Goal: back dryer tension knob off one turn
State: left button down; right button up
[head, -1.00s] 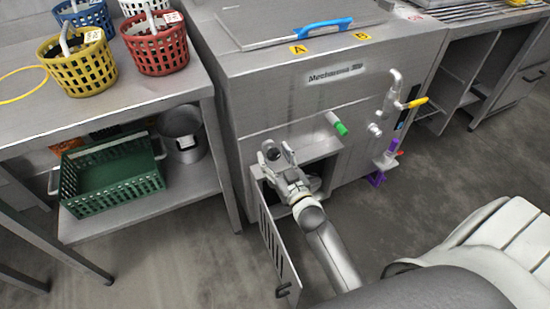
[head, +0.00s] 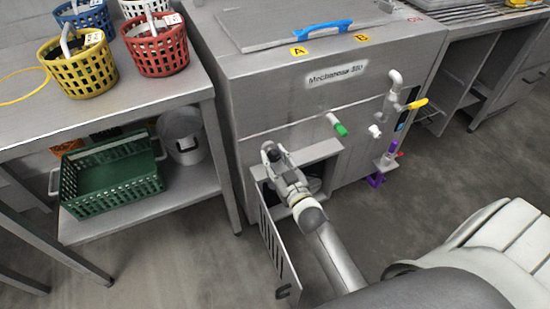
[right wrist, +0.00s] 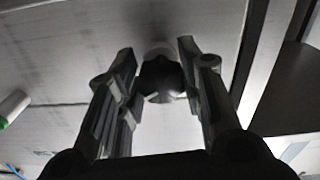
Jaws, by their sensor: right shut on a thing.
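The dark round tension knob (right wrist: 162,80) sits between the two fingers of my right gripper (right wrist: 160,75) in the right wrist view. The fingers are shut on it from both sides. In the head view my right gripper (head: 272,152) is at the front of the steel dryer cabinet (head: 285,105), just above an open compartment. The knob is mostly hidden by the fingers there. My left gripper is not in view.
A slotted door (head: 272,245) hangs open below my right arm. A green-tipped handle (head: 338,125) and a yellow-handled pipe (head: 416,103) stick out to the right. A green crate (head: 110,178) and a steel pot (head: 182,138) sit on the shelf at left.

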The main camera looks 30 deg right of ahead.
jog(key=n, duration=0.3)
jog(key=shift+n+p, duration=0.35)
jog(key=shift+n, duration=0.05)
jog(key=n, duration=0.2)
jog(key=shift+d+n, duration=0.1)
jog(key=shift+n, duration=0.7)
jog(key=n, duration=0.2)
jog(key=shift+n, duration=0.9)
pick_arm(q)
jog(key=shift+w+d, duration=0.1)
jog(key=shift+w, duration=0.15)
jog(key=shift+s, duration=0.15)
pick_arm(e)
jog(key=o, duration=1)
jog(key=shift+r, duration=0.1)
jog(key=shift+o, duration=0.2)
